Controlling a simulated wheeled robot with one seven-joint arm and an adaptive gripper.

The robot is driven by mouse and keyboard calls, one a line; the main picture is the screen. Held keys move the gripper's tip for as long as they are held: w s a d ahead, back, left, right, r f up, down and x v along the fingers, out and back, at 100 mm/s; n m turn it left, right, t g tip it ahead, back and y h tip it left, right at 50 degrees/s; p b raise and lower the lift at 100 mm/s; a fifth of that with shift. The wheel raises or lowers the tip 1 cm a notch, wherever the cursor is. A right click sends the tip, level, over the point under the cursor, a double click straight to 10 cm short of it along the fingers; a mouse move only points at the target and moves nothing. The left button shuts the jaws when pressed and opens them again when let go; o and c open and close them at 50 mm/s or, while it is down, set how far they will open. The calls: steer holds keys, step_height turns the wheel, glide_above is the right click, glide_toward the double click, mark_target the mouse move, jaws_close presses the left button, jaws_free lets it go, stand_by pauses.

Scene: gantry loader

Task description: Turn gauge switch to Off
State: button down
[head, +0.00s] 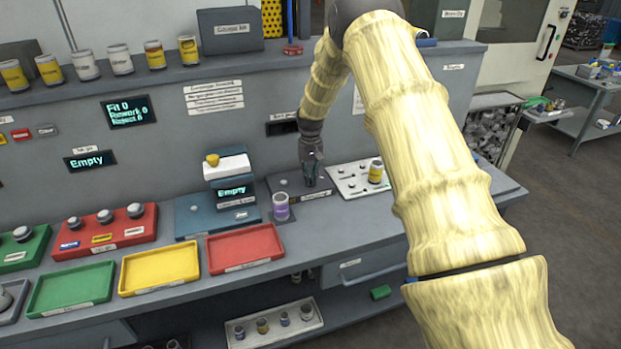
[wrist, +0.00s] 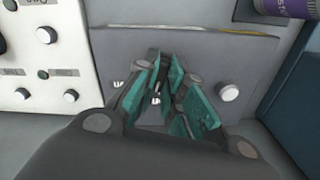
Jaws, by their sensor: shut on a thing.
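My gripper (head: 311,178) points down at a grey sloped panel (head: 293,200) on the bench. The wrist view shows its teal fingers (wrist: 162,85) closed around a small metal switch (wrist: 155,100) on that panel (wrist: 205,60). The fingers hide most of the switch, and I cannot read its label or tell its position. A round silver knob (wrist: 228,92) sits on the same panel beside the fingers, apart from them. Another bit of metal (wrist: 118,85) shows at the other side of the fingers.
A purple can (head: 281,207) and a blue device reading "Empty" (head: 212,218) stand left. Red (head: 246,262) and yellow (head: 150,287) trays lie in front.

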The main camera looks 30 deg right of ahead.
mark_target(311, 178)
steer(key=shift+w+d+r+n, duration=0.1)
steer(key=shift+n, duration=0.55)
steer(key=shift+w+d+r+n, duration=0.1)
steer(key=shift+n, duration=0.55)
steer(key=c, duration=1.5)
jaws_free()
steer(key=shift+s+a, duration=0.1)
steer(key=shift+s, duration=0.05)
steer(key=shift+f, duration=0.1)
step_height(311, 178, up, 12)
